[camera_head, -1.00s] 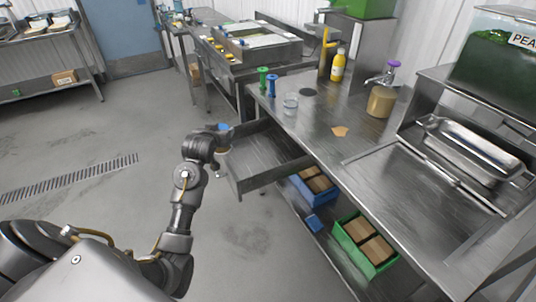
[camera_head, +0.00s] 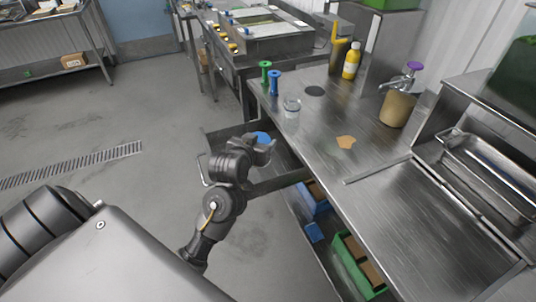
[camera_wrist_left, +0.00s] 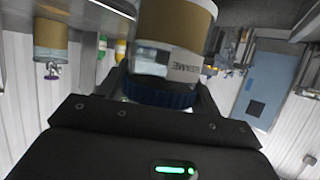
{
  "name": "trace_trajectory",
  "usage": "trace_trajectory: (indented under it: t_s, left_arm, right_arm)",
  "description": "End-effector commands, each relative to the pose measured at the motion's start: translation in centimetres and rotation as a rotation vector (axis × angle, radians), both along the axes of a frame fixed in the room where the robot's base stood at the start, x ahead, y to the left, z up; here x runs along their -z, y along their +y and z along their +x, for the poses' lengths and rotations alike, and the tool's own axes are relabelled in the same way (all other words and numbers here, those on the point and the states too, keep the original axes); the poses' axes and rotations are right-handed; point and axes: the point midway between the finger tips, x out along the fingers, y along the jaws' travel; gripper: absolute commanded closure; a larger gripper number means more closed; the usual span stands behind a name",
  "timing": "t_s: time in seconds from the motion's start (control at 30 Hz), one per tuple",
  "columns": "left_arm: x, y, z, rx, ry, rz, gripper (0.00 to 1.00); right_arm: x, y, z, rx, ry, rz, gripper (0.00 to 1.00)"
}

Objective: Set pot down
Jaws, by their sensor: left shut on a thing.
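My left gripper (camera_head: 264,148) is shut on a small pot with a blue lid (camera_head: 262,137). In the head view the gripper hides most of the pot; only its lid shows clearly, above the open drawer area beside the counter. In the left wrist view, which is upside down, the pot (camera_wrist_left: 178,25) has tan contents, a white label reading SESAME, and a blue lid near the fingers. The gripper appears raised and close to the counter's left edge. My right gripper is not in view.
The metal counter (camera_head: 320,125) holds a clear cup (camera_head: 291,108), a green spool (camera_head: 265,72), a blue spool (camera_head: 274,82), a yellow bottle (camera_head: 351,60), and a tan pot with a purple top (camera_head: 397,108). An open drawer (camera_head: 285,182) juts out below. A tan patch (camera_head: 346,142) lies on bare counter.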

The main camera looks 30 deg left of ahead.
Motion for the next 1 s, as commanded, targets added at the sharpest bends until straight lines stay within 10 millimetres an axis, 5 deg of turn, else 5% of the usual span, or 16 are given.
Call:
trace_trajectory:
  t_s: [0.23, 0.47, 0.6, 1.0]
  left_arm:
    - [1.2, 2.3, 2.0, -0.004, 0.003, 0.012, 0.62]
    - [3.6, 6.4, 6.5, -0.004, 0.003, 0.002, 0.62]
    - [6.6, 7.9, 8.2, -0.002, 0.003, 0.0, 0.62]
    - [9.3, 9.4, 9.8, 0.0, -0.002, 0.0, 0.62]
  right_arm:
    - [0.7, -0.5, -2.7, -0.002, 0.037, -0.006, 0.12]
    - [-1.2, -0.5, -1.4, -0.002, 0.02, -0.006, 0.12]
    - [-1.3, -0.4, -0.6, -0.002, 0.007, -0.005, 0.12]
    - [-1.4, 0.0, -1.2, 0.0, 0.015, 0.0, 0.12]
